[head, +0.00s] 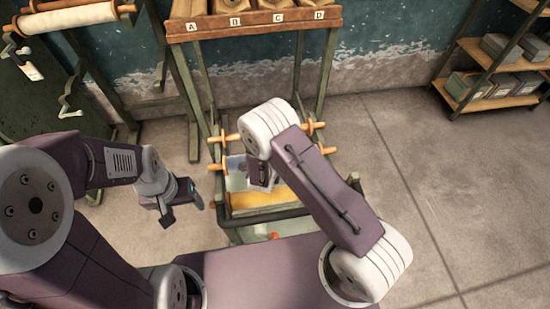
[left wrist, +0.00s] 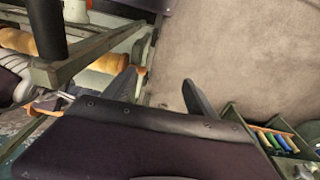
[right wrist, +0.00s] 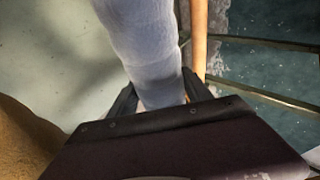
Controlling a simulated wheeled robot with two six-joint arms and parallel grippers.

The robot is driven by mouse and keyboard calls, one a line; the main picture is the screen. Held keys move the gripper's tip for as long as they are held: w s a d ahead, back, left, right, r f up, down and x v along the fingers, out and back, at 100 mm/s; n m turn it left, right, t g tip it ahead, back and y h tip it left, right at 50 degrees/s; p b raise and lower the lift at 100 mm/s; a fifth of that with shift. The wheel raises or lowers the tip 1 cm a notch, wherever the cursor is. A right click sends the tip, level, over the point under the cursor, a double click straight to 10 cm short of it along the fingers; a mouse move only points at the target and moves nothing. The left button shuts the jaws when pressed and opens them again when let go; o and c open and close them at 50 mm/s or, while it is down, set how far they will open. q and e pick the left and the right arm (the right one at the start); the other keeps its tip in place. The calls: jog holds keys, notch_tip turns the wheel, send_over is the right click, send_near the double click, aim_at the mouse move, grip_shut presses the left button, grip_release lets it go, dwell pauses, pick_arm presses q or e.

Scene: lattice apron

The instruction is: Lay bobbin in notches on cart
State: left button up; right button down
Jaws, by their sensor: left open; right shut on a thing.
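The cart (head: 232,222) has a green frame and stands below the lettered rack. My right gripper (head: 262,178) is over the cart, mostly hidden by its arm in the head view. In the right wrist view, it (right wrist: 158,98) is shut on the pale grey wrapped bobbin (right wrist: 145,40). A pale part of the bobbin (head: 237,173) shows beside the gripper in the head view. Orange rod ends (head: 217,167) stick out at both sides of the cart. I cannot tell whether the bobbin sits in the notches. My left gripper (head: 184,214) is open and empty, left of the cart.
A yellow roll (head: 262,200) lies lower in the cart. The lettered rack (head: 255,24) stands behind. A white roll hangs on a stand (head: 70,17) at left. Shelves with boxes (head: 485,88) stand at right. A box with coloured items (left wrist: 275,138) shows in the left wrist view. The right floor is clear.

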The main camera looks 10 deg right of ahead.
jog(key=shift+f, duration=0.15)
jog(key=shift+f+b, duration=0.3)
jog(key=shift+f, duration=0.1)
dwell(0.6)
jog(key=shift+c, duration=1.9)
grip_release()
jog(key=p+v, duration=0.3)
jog(key=v, duration=0.6)
